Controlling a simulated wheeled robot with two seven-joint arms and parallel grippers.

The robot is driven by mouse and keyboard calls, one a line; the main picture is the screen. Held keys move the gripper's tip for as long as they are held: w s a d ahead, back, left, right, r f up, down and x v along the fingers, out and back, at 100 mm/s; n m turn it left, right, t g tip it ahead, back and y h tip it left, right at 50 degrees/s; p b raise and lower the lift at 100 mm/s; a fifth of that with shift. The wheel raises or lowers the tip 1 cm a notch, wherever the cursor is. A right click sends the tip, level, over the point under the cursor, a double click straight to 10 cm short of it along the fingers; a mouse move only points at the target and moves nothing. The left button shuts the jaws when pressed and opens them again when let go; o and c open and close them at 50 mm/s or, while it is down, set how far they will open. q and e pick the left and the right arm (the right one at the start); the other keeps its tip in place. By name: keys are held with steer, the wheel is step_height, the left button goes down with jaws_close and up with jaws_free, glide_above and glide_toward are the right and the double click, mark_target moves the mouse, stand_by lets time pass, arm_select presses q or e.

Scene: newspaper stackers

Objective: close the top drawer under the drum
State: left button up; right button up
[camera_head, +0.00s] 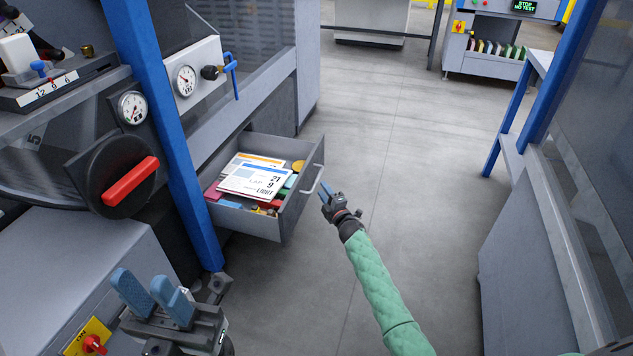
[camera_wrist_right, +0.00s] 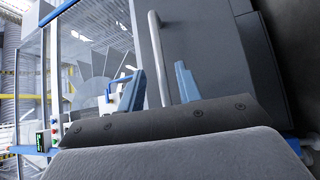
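The top drawer (camera_head: 262,226) under the drum stands pulled out, with cards and coloured pieces inside. Its handle (camera_head: 313,182) is a light bar on the front panel. My right gripper (camera_head: 326,192) is just in front of that handle. In the right wrist view the handle bar (camera_wrist_right: 160,60) runs between the two blue fingers of my right gripper (camera_wrist_right: 158,88), which are apart. I cannot tell whether they touch it. My left gripper (camera_head: 155,295) is at the lower left, its blue fingers apart and nothing between them. The drum (camera_head: 45,165) is partly hidden at the left.
A blue post (camera_head: 165,130) stands at the drawer's left side. A red-handled dial (camera_head: 125,178) and gauges are on the machine. The grey floor (camera_head: 400,160) right of the drawer is clear. Another machine (camera_head: 545,240) stands at the right.

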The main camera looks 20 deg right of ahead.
mark_target(317, 179)
steer(key=shift+b+x, duration=0.6)
steer(key=shift+x, duration=2.6)
jaws_close()
